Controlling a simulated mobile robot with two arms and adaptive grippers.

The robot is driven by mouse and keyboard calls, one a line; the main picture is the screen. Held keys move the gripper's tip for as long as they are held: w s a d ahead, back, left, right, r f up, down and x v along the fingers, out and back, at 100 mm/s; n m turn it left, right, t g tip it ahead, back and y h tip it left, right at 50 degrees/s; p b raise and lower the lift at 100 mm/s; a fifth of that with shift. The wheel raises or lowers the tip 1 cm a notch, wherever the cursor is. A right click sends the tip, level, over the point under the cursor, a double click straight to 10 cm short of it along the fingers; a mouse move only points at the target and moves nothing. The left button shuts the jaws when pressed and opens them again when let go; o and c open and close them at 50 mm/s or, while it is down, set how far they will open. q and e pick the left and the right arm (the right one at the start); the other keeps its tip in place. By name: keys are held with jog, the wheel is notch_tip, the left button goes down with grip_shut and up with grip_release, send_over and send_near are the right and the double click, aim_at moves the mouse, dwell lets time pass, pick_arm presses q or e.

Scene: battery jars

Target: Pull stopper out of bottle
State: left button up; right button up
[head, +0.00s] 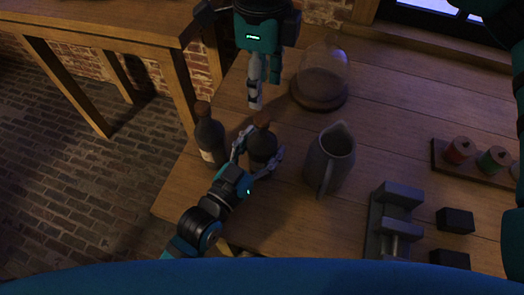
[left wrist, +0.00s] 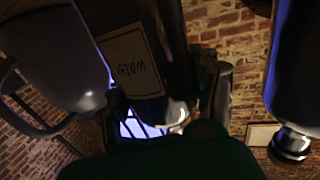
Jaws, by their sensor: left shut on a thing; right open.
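A dark bottle (head: 262,146) with a brown stopper (head: 263,119) in its neck stands on the table. My left gripper (head: 259,156) is shut around the bottle's body. In the left wrist view the held bottle (left wrist: 174,45) shows a pale label (left wrist: 130,62) with dark lettering; its stopper cannot be made out there. My right gripper (head: 256,104) points down above the table, up and slightly left of the stopper in the head view. It is open and empty, and appears apart from the bottle.
Another dark bottle (head: 210,140) stands close on the left, near the table edge. A grey jug (head: 330,160) is close on the right. A glass dome (head: 322,72) on a round base is behind. A spool rack (head: 485,175), dark blocks (head: 455,219) and a grey stand (head: 397,222) are to the right.

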aim_at(261, 116)
pick_arm(q)
jog(key=c, duration=0.8)
pick_arm(e)
jog(key=shift+o, duration=0.3)
pick_arm(q)
jog(key=shift+c, duration=0.2)
pick_arm(e)
jog(key=shift+o, duration=0.6)
jog(key=shift+r, duration=0.25)
notch_tip(261, 116, down, 8)
jog(key=n, duration=0.3)
grip_shut()
jog(key=shift+r, duration=0.1)
jog(key=shift+r, duration=0.95)
